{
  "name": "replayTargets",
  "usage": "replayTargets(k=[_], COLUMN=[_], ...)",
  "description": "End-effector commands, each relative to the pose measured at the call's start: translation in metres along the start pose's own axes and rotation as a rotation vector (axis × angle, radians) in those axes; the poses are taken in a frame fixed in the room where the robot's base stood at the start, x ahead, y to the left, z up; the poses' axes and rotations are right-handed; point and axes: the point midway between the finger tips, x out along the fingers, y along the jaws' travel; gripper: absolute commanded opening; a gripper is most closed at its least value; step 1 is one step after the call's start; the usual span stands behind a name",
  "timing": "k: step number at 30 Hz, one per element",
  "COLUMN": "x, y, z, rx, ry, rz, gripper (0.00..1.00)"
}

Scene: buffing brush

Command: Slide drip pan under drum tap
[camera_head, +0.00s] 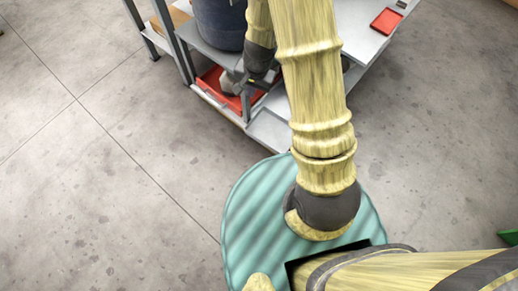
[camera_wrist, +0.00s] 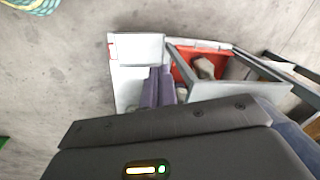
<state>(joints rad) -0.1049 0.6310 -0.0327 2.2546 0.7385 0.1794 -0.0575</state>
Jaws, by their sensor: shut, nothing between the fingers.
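A red-orange pan (camera_head: 211,77), which looks like the drip pan, sits on the low shelf below the dark blue drum (camera_head: 220,22). A pale grey lump (camera_head: 229,84) shows in or over the pan. The pan also shows in the wrist view (camera_wrist: 184,66), with the pale lump (camera_wrist: 205,68) inside its outline. My gripper (camera_wrist: 158,74) is shut and empty, its purple fingers together just left of the pan in the wrist view. I cannot tell whether they touch it. The drum's tap is not clearly visible, and my arm hides part of the stand.
The drum stands on a grey metal stand (camera_head: 187,60) with upright posts. A pale bench top (camera_head: 357,40) lies to its right, with a small red tray (camera_head: 386,21) on it. Open concrete floor (camera_head: 90,180) lies to the left.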

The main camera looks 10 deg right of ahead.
Motion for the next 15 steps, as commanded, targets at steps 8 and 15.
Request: replayTargets(k=[8, 15], x=[0.147, 0.261], y=[0.012, 0.029], z=[-0.001, 0.002], rx=[0.160, 0.298], ry=[-0.016, -0.013], rz=[0.043, 0.093], gripper=[0.00, 0.00])
